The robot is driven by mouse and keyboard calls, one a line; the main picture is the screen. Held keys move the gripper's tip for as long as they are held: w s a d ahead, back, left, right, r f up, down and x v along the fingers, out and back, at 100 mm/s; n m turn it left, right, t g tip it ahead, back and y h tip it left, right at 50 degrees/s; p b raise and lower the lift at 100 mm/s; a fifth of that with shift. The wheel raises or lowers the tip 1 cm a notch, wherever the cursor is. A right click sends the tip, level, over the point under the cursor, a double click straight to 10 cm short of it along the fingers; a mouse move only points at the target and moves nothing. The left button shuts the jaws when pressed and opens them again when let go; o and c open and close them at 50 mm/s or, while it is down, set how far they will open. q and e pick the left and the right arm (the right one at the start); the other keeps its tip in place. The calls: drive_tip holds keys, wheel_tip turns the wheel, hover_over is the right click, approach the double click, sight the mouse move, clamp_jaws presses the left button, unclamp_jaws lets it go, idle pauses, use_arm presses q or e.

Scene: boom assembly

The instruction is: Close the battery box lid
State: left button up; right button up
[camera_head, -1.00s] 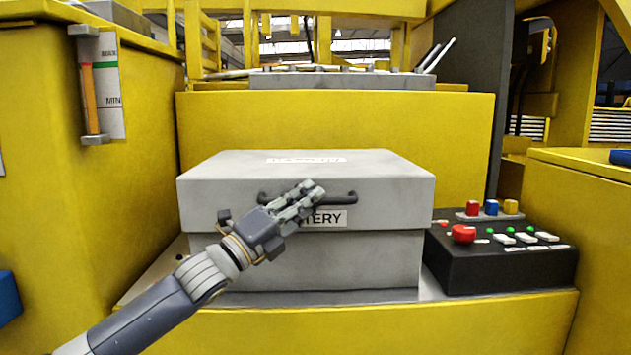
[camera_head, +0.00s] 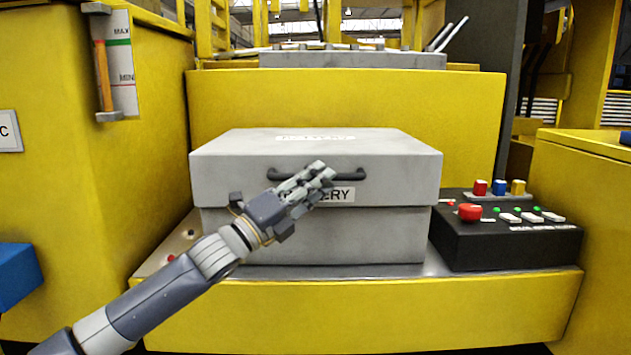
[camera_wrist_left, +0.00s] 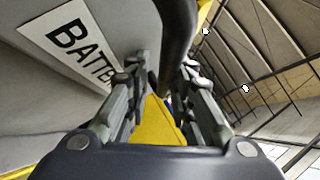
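The grey battery box (camera_head: 340,235) stands on a ledge. Its lid (camera_head: 225,175) sits flat and level on top, its skirt overlapping the walls, with no gap visible. A dark handle (camera_head: 352,174) is on the lid's front face above the battery label, which my left gripper partly covers. My left gripper (camera_head: 324,173) is at the middle of the handle. My right gripper is not in view.
A black control panel (camera_head: 500,245) with a red button and several switches stands right of the box. A yellow wall (camera_head: 350,97) rises behind it. A yellow block with a level gauge (camera_head: 120,65) is at left. The metal ledge around the box is narrow.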

use_arm(q)
drive_tip(key=shift+w+a, duration=0.1)
drive_tip(key=shift+a, duration=0.1)
drive_tip(key=shift+a+f, duration=0.1)
drive_tip(key=shift+a, duration=0.05)
drive_tip(key=v, duration=1.1)
drive_tip(key=shift+s, duration=0.35)
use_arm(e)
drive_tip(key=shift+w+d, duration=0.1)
use_arm(q)
drive_tip(key=shift+f, duration=0.1)
